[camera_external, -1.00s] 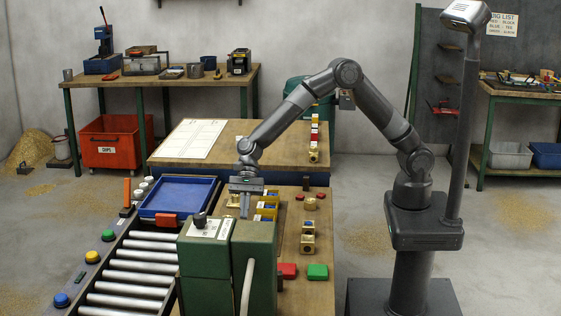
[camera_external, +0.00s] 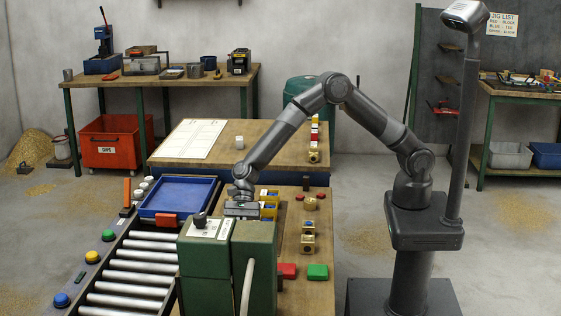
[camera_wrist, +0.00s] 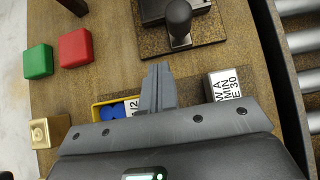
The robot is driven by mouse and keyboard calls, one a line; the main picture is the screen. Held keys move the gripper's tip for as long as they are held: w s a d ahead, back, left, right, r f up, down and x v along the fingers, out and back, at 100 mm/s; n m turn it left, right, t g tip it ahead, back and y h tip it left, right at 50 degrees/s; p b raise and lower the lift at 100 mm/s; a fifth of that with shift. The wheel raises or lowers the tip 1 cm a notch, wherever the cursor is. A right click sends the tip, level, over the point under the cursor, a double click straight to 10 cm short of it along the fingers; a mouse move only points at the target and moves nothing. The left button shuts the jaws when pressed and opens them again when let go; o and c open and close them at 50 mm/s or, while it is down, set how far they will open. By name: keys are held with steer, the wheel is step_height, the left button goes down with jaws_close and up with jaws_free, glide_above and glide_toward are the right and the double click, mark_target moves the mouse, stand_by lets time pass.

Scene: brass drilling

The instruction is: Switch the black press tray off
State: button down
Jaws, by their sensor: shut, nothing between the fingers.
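A red button block (camera_wrist: 75,47) and a green button block (camera_wrist: 38,61) lie side by side at the upper left in the wrist view. They also show in the external view, the red block (camera_external: 288,270) left of the green block (camera_external: 317,271). A black fixture with a round knob (camera_wrist: 178,18) stands on a brown plate at the top of the wrist view; I cannot tell whether it is the press tray. My gripper (camera_wrist: 157,70) is shut and empty, apart from both buttons. In the external view its fingers are hidden behind the green machine.
The green machine (camera_external: 204,258) stands in front of my gripper. A yellow bin with blue pieces (camera_wrist: 112,110) is beside my fingers, and a labelled block (camera_wrist: 226,86) is to their right. A brass block (camera_wrist: 48,130) lies at left. A roller conveyor (camera_external: 128,265) runs along the left.

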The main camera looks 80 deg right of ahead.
steer(key=x, duration=0.4)
steer(key=shift+a+r, duration=0.15)
steer(key=shift+a, duration=1.7)
steer(key=a, duration=1.6)
steer(key=shift+a, duration=0.35)
steer(key=shift+s, duration=0.15)
